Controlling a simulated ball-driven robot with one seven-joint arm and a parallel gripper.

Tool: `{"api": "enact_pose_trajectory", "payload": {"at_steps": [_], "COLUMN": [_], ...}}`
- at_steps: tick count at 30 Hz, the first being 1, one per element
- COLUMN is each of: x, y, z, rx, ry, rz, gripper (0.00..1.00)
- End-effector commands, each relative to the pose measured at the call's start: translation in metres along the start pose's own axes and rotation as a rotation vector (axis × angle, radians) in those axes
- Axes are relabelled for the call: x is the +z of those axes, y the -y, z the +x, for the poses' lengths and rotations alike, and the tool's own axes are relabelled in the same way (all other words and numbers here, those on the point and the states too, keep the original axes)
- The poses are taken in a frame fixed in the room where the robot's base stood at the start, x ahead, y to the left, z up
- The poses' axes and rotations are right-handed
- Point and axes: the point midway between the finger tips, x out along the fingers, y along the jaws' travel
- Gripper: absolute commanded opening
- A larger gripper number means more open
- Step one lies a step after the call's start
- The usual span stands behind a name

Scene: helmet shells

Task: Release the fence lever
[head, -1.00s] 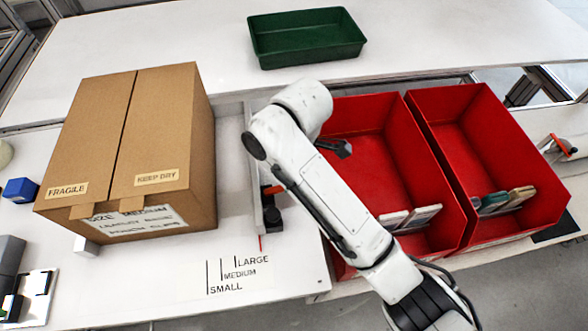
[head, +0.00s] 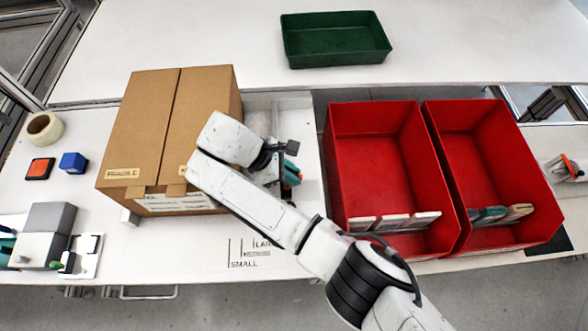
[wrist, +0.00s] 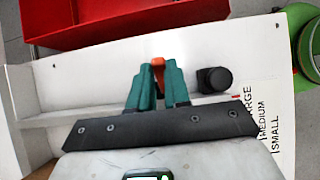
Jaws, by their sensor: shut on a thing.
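The fence lever is a small orange-red handle (wrist: 158,66) on the pale fence beside the cardboard box. In the wrist view my gripper (wrist: 157,82) has its teal fingers shut on the lever, with the orange end showing between and just beyond the fingertips. A round black knob (wrist: 214,80) sits right of the lever in the wrist view. My arm hides part of the fence in the head view.
The cardboard box (head: 165,130) stands close on the left. Red bins (head: 375,170) (head: 480,160) stand on the right, with flat items inside. A green tray (head: 335,45) lies on the far table. Size marks (head: 245,250) are printed in front. The far table is mostly clear.

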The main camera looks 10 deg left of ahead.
Motion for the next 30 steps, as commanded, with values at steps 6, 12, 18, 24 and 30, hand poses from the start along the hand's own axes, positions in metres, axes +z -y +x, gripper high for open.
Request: {"api": "enact_pose_trajectory", "payload": {"at_steps": [6, 12, 18, 24, 30], "x": [-0.0013, -0.0017, -0.0018, -0.0017, -0.0016], "y": [-0.0003, -0.0003, -0.0002, -0.0001, 0.0000], "z": [-0.0013, -0.0011, -0.0009, -0.0009, -0.0009], "rx": [0.001, 0.001, 0.001, 0.000, 0.000], "ry": [0.023, 0.024, 0.023, 0.023, 0.023], "rz": [0.000, 0.000, -0.001, -0.001, 0.000], "gripper": [0.00, 0.00, 0.22, 0.41, 0.43]}}
